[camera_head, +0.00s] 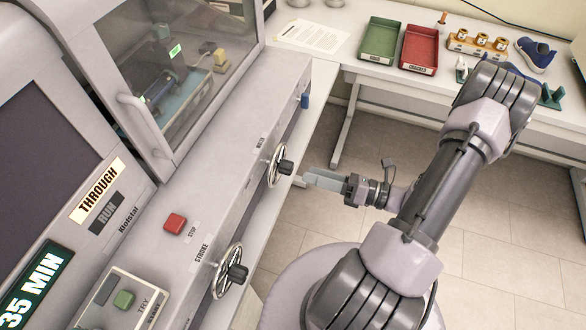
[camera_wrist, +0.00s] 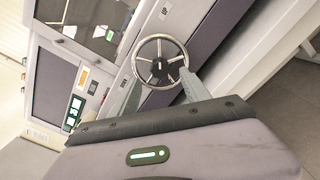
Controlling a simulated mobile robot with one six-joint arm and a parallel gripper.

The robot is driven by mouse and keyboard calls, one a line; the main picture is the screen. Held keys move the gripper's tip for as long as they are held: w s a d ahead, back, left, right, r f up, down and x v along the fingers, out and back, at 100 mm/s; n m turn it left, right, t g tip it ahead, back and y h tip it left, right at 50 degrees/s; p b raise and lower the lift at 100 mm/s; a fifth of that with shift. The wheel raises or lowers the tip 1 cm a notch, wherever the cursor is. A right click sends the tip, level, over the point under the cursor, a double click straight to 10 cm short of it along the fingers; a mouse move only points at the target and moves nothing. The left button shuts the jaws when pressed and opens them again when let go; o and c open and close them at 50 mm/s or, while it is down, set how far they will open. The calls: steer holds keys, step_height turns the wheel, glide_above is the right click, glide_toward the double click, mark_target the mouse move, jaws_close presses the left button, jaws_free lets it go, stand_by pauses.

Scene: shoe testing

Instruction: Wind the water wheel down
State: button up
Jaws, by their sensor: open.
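Two spoked handwheels with dark knobs sit on the machine's front panel in the head view. The lower one (camera_head: 228,271) is beside the STROKE label. The upper one (camera_head: 279,166) has a label too small to read; by elimination it seems to be the water wheel. My gripper (camera_head: 306,179) is open and empty, just right of the upper wheel, with its fingers pointing at it. In the wrist view a handwheel (camera_wrist: 160,40) stands ahead, framed between my open fingers (camera_wrist: 160,90). I see no clear contact.
A blue part (camera_head: 305,101) is on the panel farther back. A bench with a green tray (camera_head: 380,40) and a red tray (camera_head: 419,48) stands behind. Open floor lies beside the machine.

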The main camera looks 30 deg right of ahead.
mark_target(292, 169)
steer(key=x, duration=0.6)
steer(key=shift+w+a, duration=0.15)
steer(key=shift+w, duration=0.05)
steer(key=shift+c, duration=0.4)
jaws_close()
